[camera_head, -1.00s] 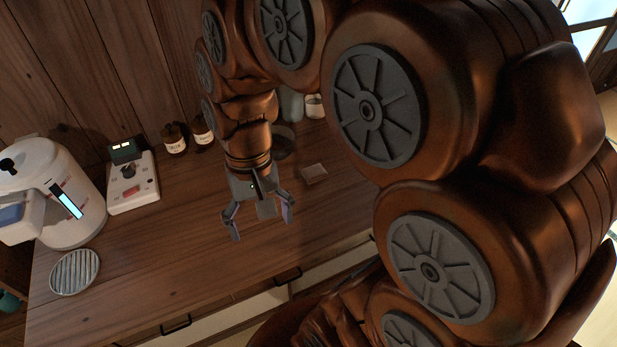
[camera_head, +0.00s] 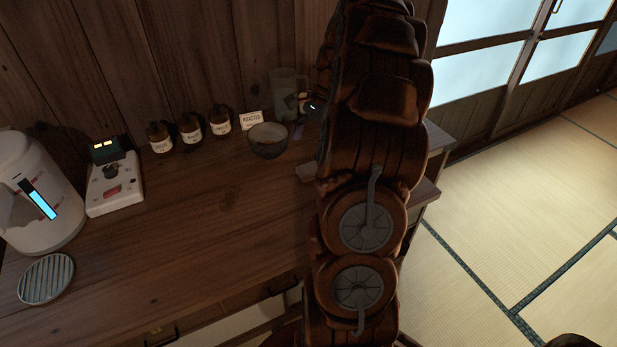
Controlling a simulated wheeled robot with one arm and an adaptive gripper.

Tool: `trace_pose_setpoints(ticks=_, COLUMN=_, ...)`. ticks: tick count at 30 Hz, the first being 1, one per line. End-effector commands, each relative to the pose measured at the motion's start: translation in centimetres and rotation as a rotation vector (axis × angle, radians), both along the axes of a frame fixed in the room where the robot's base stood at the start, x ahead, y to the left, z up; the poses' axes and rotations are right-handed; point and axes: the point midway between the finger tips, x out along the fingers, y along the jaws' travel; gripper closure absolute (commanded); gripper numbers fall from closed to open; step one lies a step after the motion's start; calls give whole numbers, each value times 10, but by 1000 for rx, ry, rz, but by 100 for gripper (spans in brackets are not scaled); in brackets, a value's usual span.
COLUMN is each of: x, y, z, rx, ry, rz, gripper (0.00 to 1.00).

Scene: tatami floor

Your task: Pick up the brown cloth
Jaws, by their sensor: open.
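A small flat brown piece (camera_head: 305,172), which looks like the brown cloth, lies on the wooden counter. Only its left edge shows; my arm hides the rest. My gripper (camera_head: 295,116) is partly in view at the left side of my arm, beside the bowl and the glass jug. Its fingers are spread, with nothing seen between them. It is farther back on the counter than the brown piece and apart from it in the picture. Most of the gripper's body is hidden behind my arm.
A dark bowl (camera_head: 268,141), a glass jug (camera_head: 284,84), a small white sign (camera_head: 251,120) and several brown jars (camera_head: 190,127) stand at the back. A scale (camera_head: 114,188), white boiler (camera_head: 38,195) and slatted round tray (camera_head: 46,278) are at left. The counter's middle is clear.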

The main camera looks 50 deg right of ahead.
Motion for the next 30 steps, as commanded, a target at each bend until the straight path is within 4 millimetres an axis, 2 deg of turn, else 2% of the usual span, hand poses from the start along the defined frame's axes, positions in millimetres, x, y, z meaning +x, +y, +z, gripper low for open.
trace_pose_setpoints(ticks=1, x=-1, y=-15, z=-9, rx=6, ry=4, rz=-47, gripper=14)
trace_pose_setpoints(ticks=3, x=-3, y=-28, z=-16, rx=13, ry=9, rz=-94, gripper=14)
trace_pose_setpoints(ticks=8, x=-6, y=-43, z=-23, rx=21, ry=16, rz=-150, gripper=14)
trace_pose_setpoints(ticks=23, x=0, y=-33, z=-55, rx=23, ry=18, rz=-155, gripper=14)
trace_pose_setpoints(ticks=30, x=7, y=-25, z=-86, rx=23, ry=18, rz=-156, gripper=14)
